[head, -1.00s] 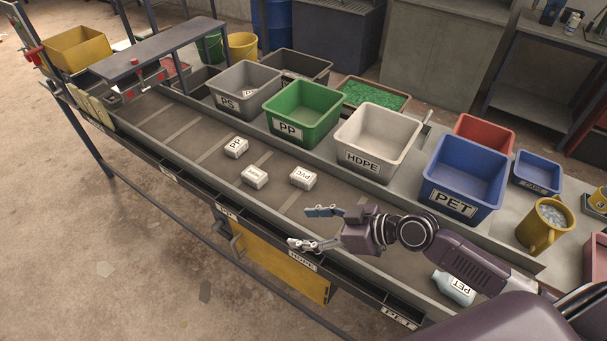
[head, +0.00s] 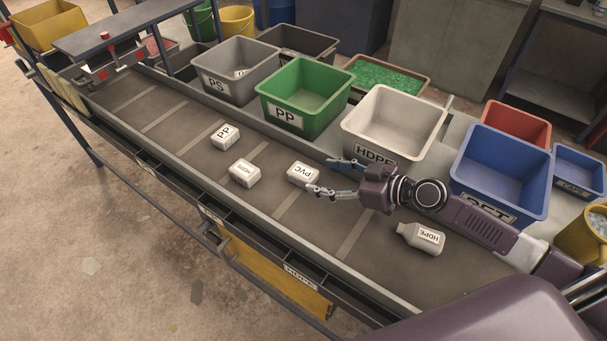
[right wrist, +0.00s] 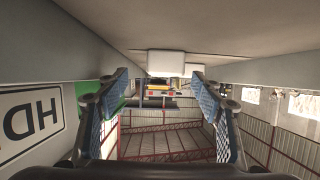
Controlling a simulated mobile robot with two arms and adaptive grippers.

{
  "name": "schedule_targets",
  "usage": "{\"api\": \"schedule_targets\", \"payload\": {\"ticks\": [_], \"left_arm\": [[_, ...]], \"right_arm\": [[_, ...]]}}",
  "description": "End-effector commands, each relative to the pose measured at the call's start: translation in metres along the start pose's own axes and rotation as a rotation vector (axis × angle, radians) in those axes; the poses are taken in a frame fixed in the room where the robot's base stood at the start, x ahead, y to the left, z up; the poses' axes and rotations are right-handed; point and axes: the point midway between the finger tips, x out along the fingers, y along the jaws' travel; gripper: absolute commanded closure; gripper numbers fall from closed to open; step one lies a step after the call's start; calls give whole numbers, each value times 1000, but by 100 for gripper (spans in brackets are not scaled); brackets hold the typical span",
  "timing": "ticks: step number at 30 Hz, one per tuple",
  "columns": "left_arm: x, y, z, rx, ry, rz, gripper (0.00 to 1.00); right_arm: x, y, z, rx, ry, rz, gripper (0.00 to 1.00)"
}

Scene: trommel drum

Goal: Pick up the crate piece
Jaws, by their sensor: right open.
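Three white block-shaped pieces lie on the belt in the head view, labelled PP (head: 225,137), HDPE (head: 244,173) and PVC (head: 303,173). I cannot tell from the labels which one is the crate piece. My right gripper (head: 323,176) is open, its fingers pointing left at the PVC piece, just right of it. In the right wrist view a white block (right wrist: 165,63) shows ahead, in line with the gap between the open fingers (right wrist: 160,88). The gap is empty. My left gripper is not in view.
A white bottle labelled HDPE (head: 422,238) lies on the belt (head: 355,235) below my right arm. Behind the belt stand the grey PS bin (head: 213,85), green PP bin (head: 318,117), white HDPE bin (head: 412,140) and blue PET bin (head: 500,185). The HDPE bin is close to the gripper.

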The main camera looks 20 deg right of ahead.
Motion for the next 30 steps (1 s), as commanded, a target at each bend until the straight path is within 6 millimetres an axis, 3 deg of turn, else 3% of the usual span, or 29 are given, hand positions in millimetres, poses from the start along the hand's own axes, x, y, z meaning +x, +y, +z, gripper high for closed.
{"api": "schedule_targets", "payload": {"ticks": [13,18,27,30], "left_arm": [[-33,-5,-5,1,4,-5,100],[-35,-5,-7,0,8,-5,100],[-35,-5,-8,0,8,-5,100],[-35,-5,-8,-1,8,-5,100]], "right_arm": [[48,-4,-8,2,2,-2,39],[66,-4,-4,0,1,-2,39],[70,-4,-2,-1,0,-3,39],[70,-4,-2,-1,0,-3,49]]}}
